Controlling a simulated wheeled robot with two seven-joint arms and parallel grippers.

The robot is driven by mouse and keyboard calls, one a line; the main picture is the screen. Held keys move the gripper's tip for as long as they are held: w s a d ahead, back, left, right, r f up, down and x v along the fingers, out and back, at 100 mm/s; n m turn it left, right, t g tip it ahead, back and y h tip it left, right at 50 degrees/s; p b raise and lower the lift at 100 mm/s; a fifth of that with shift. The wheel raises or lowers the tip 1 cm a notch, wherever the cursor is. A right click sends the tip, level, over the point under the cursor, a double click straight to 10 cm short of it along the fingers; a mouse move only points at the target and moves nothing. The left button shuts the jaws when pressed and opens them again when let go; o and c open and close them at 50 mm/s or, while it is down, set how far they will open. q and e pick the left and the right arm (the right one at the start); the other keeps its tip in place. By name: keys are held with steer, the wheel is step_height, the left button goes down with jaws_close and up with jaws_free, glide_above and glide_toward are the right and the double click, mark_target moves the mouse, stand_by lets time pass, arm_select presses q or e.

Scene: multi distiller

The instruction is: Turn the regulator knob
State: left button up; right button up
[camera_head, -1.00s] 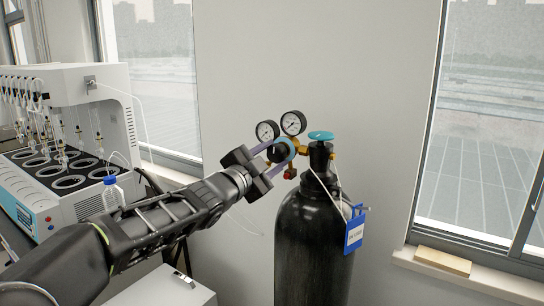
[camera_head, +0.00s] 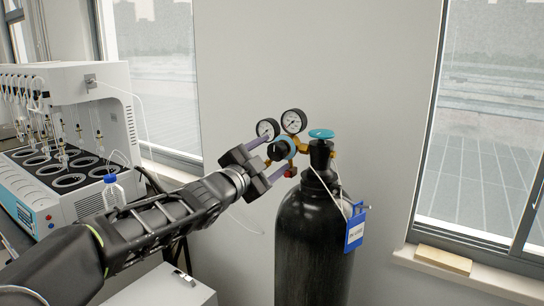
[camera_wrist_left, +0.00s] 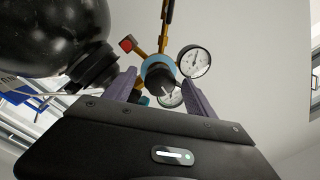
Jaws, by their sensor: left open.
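The regulator knob (camera_head: 279,150) is a black round knob with a blue ring behind it, on the brass regulator beside the gas cylinder's top. It also shows in the left wrist view (camera_wrist_left: 159,77), between and beyond the fingertips. My left gripper (camera_head: 274,156) is open, its two purple fingers pointing at the knob, one above and one below it in the head view. In the left wrist view the fingers (camera_wrist_left: 160,88) stand apart on either side of the knob; I cannot tell whether they touch it. My right gripper is not in view.
Two pressure gauges (camera_head: 293,122) sit just above the knob. The black gas cylinder (camera_head: 313,235) has a blue-green valve handwheel (camera_head: 321,134) and a hanging blue tag (camera_head: 355,228). The distiller (camera_head: 95,140) and a small bottle (camera_head: 113,191) are at left.

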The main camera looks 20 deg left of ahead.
arm_select(q)
steer(key=s, duration=0.7)
steer(key=shift+a+f+b, duration=0.2)
steer(key=shift+a+b, duration=0.15)
steer(key=shift+s, duration=0.1)
